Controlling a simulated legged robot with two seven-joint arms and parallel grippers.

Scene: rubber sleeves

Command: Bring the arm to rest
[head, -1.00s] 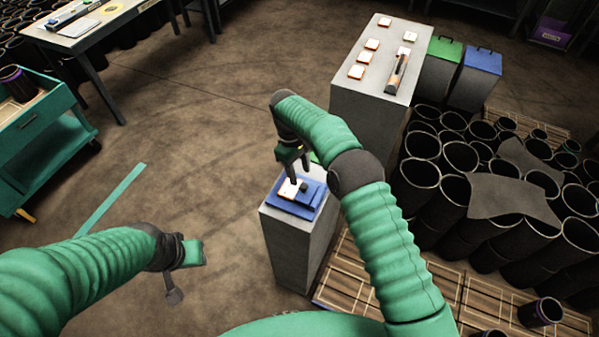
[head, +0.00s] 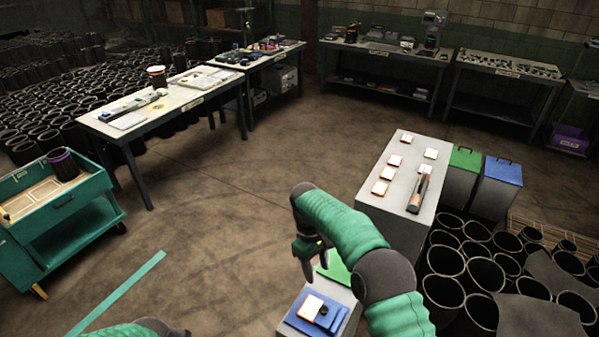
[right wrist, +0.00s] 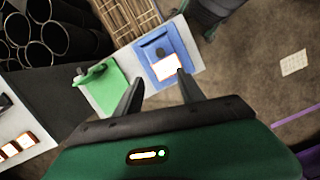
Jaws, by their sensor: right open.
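My right gripper (head: 306,262) hangs in the air above the grey pedestal (head: 342,297), its fingers pointing down. In the right wrist view its two fingers (right wrist: 158,88) stand apart with nothing between them. A blue pad (head: 333,319) lies on the pedestal with a white, orange-edged tile (head: 311,307) and a small dark knob on it. The tile also shows in the right wrist view (right wrist: 166,68), beyond the fingertips and apart from them. A green piece (right wrist: 98,88) lies beside the blue pad. Of my left arm only a green part shows at the bottom left; its gripper is out of view.
A taller grey block (head: 408,184) with several tiles and an orange-grey tool (head: 418,192) stands to the right. Green (head: 464,160) and blue (head: 501,172) bins and many black sleeves (head: 470,285) are beyond it. A teal cart (head: 70,225) stands left. The middle floor is open.

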